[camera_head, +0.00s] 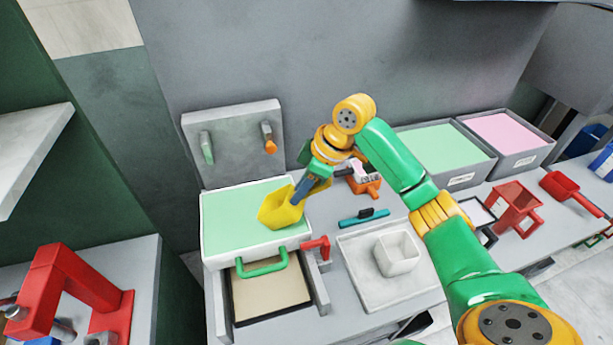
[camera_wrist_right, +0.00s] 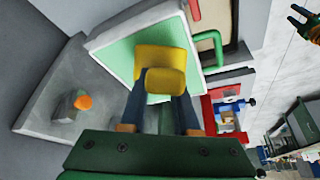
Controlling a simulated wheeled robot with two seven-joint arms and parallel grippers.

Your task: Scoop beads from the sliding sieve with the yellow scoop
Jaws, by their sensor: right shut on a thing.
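The yellow scoop (camera_head: 281,207) is held by my right gripper (camera_head: 308,188), which is shut on it. The scoop is over the right part of the sliding sieve (camera_head: 240,255), a white-walled box filled level with pale green beads (camera_head: 237,210). I cannot tell whether the scoop touches the beads or holds any. In the right wrist view the scoop (camera_wrist_right: 161,66) is between the two dark fingers, over the green surface (camera_wrist_right: 120,60). The sieve has a green handle (camera_head: 263,264) at its front.
A tray (camera_head: 350,250) with a white square cup (camera_head: 397,253) lies right of the sieve. A teal brush-like tool (camera_head: 364,217) lies behind it. Grey bins of green (camera_head: 445,146) and pink beads (camera_head: 505,130) stand at the back right. A red press (camera_head: 62,290) stands at the left.

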